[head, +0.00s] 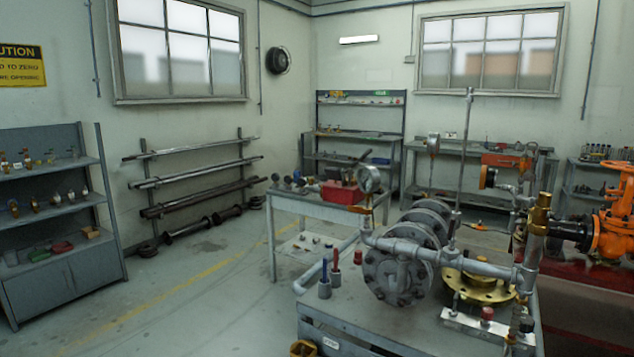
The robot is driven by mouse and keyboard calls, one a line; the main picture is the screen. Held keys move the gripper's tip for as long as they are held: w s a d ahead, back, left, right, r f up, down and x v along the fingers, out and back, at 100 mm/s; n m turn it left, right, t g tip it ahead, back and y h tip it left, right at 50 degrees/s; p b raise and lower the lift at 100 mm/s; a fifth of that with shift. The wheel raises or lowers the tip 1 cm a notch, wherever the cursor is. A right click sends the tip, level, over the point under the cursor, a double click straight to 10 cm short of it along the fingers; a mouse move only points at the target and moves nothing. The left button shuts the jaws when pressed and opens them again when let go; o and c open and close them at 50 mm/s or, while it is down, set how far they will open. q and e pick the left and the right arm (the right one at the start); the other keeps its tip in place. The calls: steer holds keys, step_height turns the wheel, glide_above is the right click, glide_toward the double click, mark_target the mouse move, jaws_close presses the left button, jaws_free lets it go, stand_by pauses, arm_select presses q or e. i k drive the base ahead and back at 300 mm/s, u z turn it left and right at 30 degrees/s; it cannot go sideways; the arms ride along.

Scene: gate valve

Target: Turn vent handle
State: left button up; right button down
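A grey flanged valve and pipe assembly (400,272) stands on a grey metal bench (370,318) at the lower right. A round pressure gauge (370,179) rises from its left end, with a small orange part (360,209) below it. A brass fitting (539,213) sits upright at the right end of the pipe. I cannot tell for certain which part is the vent handle. Small red and dark knobs (487,316) show near the bench's front right. Neither of my grippers is in view.
A brass flange (475,287) lies behind the pipe on the bench. Upright red and blue tools (330,273) stand at its left edge. A large orange valve (612,225) is close on the right. A side table (318,206) with a red box stands behind. The floor at left is clear.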

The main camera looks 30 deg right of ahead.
mark_target(453, 223)
steer(key=z, duration=0.25)
steer(key=i, duration=0.75)
steer(key=z, duration=0.9)
steer(key=i, duration=0.25)
steer(key=z, duration=0.3)
